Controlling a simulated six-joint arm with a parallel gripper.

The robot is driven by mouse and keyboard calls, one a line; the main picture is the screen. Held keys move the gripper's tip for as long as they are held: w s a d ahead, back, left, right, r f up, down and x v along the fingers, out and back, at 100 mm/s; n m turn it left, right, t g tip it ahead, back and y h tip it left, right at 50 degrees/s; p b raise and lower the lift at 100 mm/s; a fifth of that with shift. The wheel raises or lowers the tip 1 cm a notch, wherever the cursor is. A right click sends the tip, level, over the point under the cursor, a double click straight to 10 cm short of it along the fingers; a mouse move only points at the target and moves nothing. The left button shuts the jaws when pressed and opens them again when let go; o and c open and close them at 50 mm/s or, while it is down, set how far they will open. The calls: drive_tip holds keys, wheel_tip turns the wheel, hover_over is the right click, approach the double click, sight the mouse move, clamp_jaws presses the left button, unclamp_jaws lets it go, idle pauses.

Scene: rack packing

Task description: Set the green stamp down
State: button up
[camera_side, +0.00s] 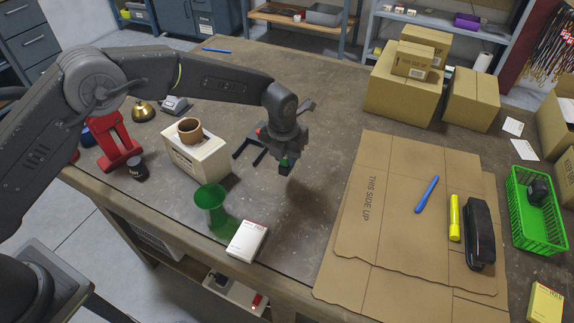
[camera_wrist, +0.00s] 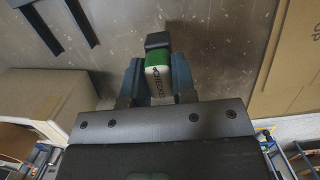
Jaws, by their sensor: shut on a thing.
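The green stamp (camera_side: 285,162) is in my gripper (camera_side: 284,160), above the bare table top in the side view. In the wrist view, the stamp (camera_wrist: 158,62) shows a green band, a black end and a white face with dark lettering like "CHECKED". My gripper (camera_wrist: 156,78) has one finger on each side of it, shut on it. In the side view a soft shadow lies on the table just right of and below the stamp, which looks apart from the table. The stamp is small and partly hidden by the fingers there.
Flat cardboard (camera_side: 345,225) lies to the right. Table between is clear.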

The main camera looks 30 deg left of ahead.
sight(287, 166)
drive_tip(key=shift+f, duration=2.05)
drive_tip(key=shift+f, duration=0.15)
drive_tip(key=o, duration=0.9)
drive_tip(key=r, duration=0.4)
drive_tip(key=s+r, duration=0.1)
drive_tip(key=r, duration=0.7)
drive_tip(key=shift+s+r, duration=0.1)
drive_tip(key=shift+s, duration=0.3)
